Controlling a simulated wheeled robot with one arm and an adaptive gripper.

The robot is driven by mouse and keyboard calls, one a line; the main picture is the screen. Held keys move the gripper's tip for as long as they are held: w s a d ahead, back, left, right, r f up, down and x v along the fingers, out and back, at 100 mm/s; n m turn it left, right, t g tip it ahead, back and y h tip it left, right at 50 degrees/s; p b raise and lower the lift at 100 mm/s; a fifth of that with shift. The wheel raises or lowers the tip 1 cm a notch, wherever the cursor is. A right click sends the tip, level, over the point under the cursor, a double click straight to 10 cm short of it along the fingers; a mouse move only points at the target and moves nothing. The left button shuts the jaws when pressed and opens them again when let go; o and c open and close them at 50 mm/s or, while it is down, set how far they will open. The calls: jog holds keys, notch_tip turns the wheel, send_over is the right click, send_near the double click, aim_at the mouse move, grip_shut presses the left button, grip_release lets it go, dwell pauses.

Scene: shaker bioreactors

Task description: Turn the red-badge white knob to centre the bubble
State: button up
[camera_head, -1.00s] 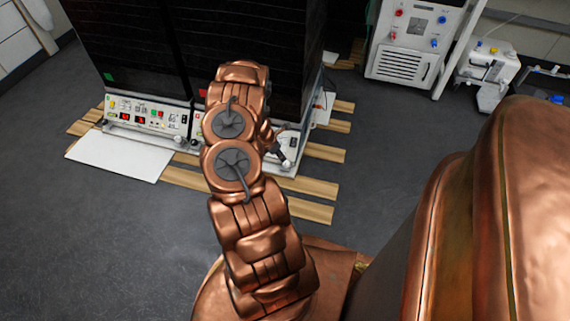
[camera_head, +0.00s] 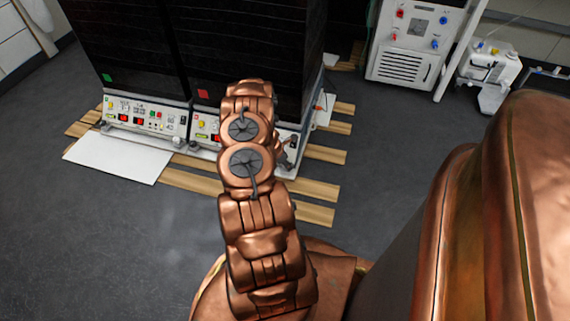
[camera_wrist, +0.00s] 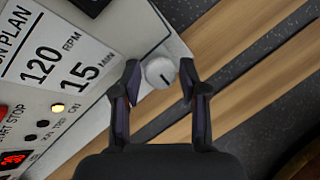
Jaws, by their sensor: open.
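A round white knob (camera_wrist: 160,72) with a short dark line on its face sits at the corner of the white panel in the wrist view. My gripper (camera_wrist: 160,80) is open, with one dark finger on each side of the knob. I cannot tell whether either fingertip touches it. In the head view, a red square badge (camera_head: 203,93) is on the front of the right black cabinet, and a green badge (camera_head: 107,77) is on the left one. My arm hides part of the right machine's front. No bubble can be made out in either view.
The white panel (camera_wrist: 78,57) beside the knob carries "120 RPM 15 MIN" print, lights and a red display. Wooden slats (camera_head: 315,172) lie under the machines. A white plate (camera_head: 115,158) lies at the left. Grey floor is open in front.

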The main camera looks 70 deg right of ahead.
jog(key=shift+c, duration=0.4)
grip_shut()
